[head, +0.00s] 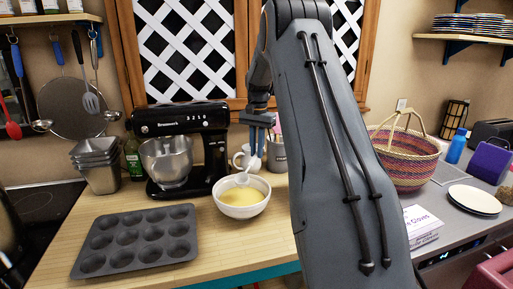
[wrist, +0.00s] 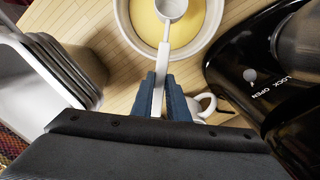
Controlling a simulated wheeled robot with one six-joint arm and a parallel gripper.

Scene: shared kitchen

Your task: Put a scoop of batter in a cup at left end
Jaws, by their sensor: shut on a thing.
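My gripper (head: 258,120) is shut on the pale handle of a scoop; the wrist view shows the gripper (wrist: 159,85) with blue fingers on both sides of the handle. The scoop (head: 243,179) hangs down, its cup at the white bowl (head: 242,211) of yellow batter (head: 240,199). In the wrist view, the scoop's cup (wrist: 172,7) overlaps the batter (wrist: 150,25); I cannot tell whether it is dipped in or holds batter. The dark muffin tin (head: 137,238) lies on the counter left of the bowl. Its cups look empty, including those at the left end (head: 93,263).
A black stand mixer (head: 181,146) with a metal bowl stands behind the tin. Stacked metal tins (head: 98,165) are at the left. A white mug (head: 242,158) and a grey mug (head: 278,156) stand behind the batter bowl. A woven basket (head: 402,160) is at the right.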

